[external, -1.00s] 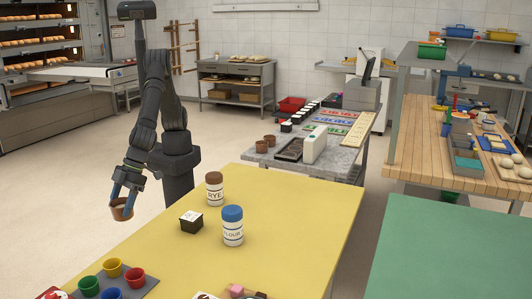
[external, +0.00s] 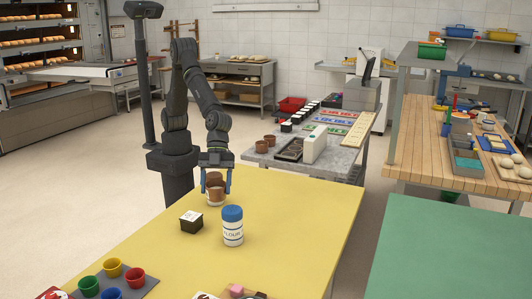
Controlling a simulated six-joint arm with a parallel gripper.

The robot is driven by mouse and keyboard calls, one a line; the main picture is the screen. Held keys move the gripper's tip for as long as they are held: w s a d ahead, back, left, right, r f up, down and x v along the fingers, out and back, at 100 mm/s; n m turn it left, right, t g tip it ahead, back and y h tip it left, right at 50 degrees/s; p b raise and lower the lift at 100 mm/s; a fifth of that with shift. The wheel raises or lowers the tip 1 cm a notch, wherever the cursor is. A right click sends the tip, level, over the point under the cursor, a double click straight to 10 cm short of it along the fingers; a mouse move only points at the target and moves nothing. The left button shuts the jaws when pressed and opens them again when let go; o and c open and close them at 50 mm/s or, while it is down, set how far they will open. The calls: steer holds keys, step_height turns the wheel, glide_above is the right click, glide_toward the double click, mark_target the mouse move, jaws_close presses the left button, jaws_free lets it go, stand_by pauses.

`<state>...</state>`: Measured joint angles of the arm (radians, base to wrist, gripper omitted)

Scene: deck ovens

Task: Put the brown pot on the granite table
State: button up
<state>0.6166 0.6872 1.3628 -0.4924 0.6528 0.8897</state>
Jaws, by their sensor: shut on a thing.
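My gripper (external: 216,186) is shut on the brown pot (external: 216,189), above the far part of the yellow table. In the external view the pot overlaps the brown-lidded rye jar (external: 216,200) and hides its label. I cannot tell whether pot and jar touch. The granite table (external: 343,160) is the grey-topped one to the right, beyond the yellow table. Two other brown pots (external: 262,147) (external: 270,140) stand at its near left end.
A blue-lidded flour jar (external: 232,226) and a black box with a white top (external: 191,222) stand on the yellow table (external: 290,220). The granite table also bears a dark tray (external: 290,149), a white box (external: 314,145), coloured panels and small dark boxes.

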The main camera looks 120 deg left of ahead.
steer(key=w+a+n+t+y, duration=0.1)
steer(key=w+a+n, duration=0.2)
steer(key=a, duration=1)
steer(key=w+a+n+t+y, duration=0.1)
steer(key=w+a+n+y, duration=0.2)
steer(key=a, duration=1.1)
steer(key=w+a+n+t, duration=0.2)
steer(key=w+a+n, duration=0.15)
steer(key=a, duration=0.95)
steer(key=s+a+n+y, duration=0.1)
steer(key=s+a+n, duration=0.25)
steer(key=a, duration=0.65)
steer(key=s+a+n+y, duration=0.2)
steer(key=s+a, duration=0.2)
steer(key=a, duration=0.6)
steer(key=s+a+n+g+y, duration=0.1)
steer(key=s+a+n+y, duration=0.35)
steer(key=s+a, duration=1.05)
steer(key=shift+n+h, duration=0.65)
steer(key=shift+h, duration=0.2)
steer(key=a+f, duration=0.2)
steer(key=a, duration=0.2)
steer(key=s+a+f, duration=0.1)
steer(key=a+f, duration=0.1)
steer(key=a, duration=0.2)
steer(key=s+a+f, duration=0.1)
steer(key=a+f, duration=0.2)
steer(key=a, duration=0.1)
steer(key=shift+s, duration=0.2)
steer(key=shift+f, duration=1.95)
